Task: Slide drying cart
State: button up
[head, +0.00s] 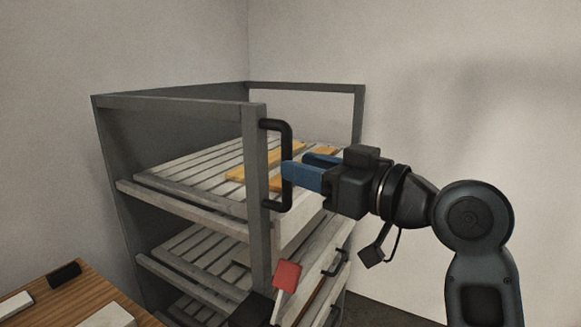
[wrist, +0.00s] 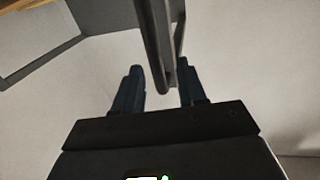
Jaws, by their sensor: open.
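The drying cart (head: 180,105) is a grey frame with several slatted shelves, standing against the wall corner in the head view. A black upright handle (head: 288,140) is fixed to its near right post. My gripper (head: 297,166) has blue fingers and reaches the handle from the right. In the wrist view the dark handle bar (wrist: 155,50) runs down between the two parted fingers of my gripper (wrist: 160,85). The fingers are open around the bar, with a gap visible on each side. Where the far finger sits is partly hidden in the head view.
Orange-yellow boards (head: 265,160) lie on the cart's upper shelf. A wooden table (head: 100,290) with pale blocks is at the lower left. Bare wall lies to the right.

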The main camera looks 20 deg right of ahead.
jog(key=shift+v, duration=1.55)
jog(key=s+f+m+h, duration=0.3)
jog(key=s+f, duration=0.4)
jog(key=f, duration=0.4)
jog(key=s+f+m+h, duration=0.4)
jog(key=s+f, duration=0.3)
jog(key=f, duration=0.4)
jog(key=s+a+f+n+g, duration=0.1)
jog(key=s+f+n, duration=0.1)
jog(key=s, duration=2.1)
jog(key=shift+f+g+h, duration=0.3)
jog(key=shift+f, duration=0.45)
jog(key=shift+w+f, duration=0.1)
jog(key=shift+w, duration=0.05)
